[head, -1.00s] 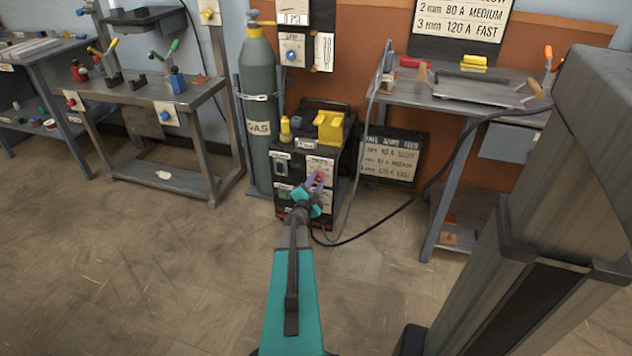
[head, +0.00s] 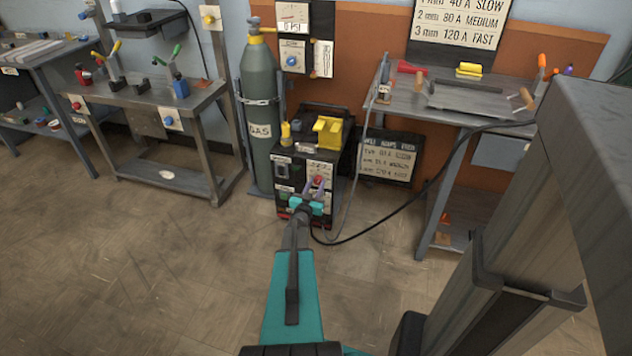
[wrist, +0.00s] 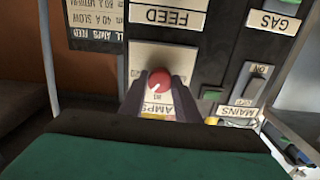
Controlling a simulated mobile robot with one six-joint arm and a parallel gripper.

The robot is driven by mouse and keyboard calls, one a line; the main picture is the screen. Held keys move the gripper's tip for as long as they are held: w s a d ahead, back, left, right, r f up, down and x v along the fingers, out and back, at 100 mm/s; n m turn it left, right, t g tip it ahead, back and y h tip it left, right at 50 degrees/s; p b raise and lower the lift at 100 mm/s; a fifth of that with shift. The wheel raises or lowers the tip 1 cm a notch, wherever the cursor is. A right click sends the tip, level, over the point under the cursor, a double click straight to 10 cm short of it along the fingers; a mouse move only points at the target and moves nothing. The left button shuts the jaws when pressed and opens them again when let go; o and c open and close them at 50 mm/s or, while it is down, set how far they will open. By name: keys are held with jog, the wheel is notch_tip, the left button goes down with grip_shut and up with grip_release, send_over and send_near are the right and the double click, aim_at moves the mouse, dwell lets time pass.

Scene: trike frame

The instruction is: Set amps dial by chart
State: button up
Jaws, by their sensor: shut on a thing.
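The amps dial (wrist: 159,90) is a red knob with a pale pointer mark, on a white plate labelled AMPS in the wrist view, which sees the panel upside down. In the head view the red dial (head: 318,181) shows on the front of the black welder (head: 290,205). My gripper (wrist: 158,86) is shut on the dial, one finger on each side. The numbers around the dial are mostly hidden. The chart (head: 474,22) on the wall shows 2 mm 80 A MEDIUM and 3 mm 120 A FAST; its top row, ending in 40 A SLOW, is partly cut off.
A second chart board (head: 390,158) leans beside the welder. A green gas cylinder (head: 261,115) stands left of it. A black cable (head: 410,202) runs to the right workbench (head: 425,103). A MAINS switch (wrist: 249,82) and a FEED plate (wrist: 168,18) are close to the dial. The floor in front is clear.

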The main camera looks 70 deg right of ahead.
jog(key=n+p, duration=0.2)
jog(key=n, duration=0.2)
jog(key=shift+d+r+p, duration=0.1)
jog(key=shift+r+p, duration=0.05)
jog(key=shift+p, duration=0.25)
jog(key=shift+n+p, duration=0.65)
jog(key=shift+n, duration=0.85)
jog(key=shift+s, duration=0.1)
jog(key=o, duration=1)
jog(key=shift+o, duration=0.2)
jog(key=shift+a, duration=0.2)
jog(key=a, duration=1.3)
jog(key=shift+s+a+p, duration=0.25)
jog(key=shift+s+p, duration=0.05)
jog(key=shift+s, duration=0.05)
jog(key=shift+w, duration=0.1)
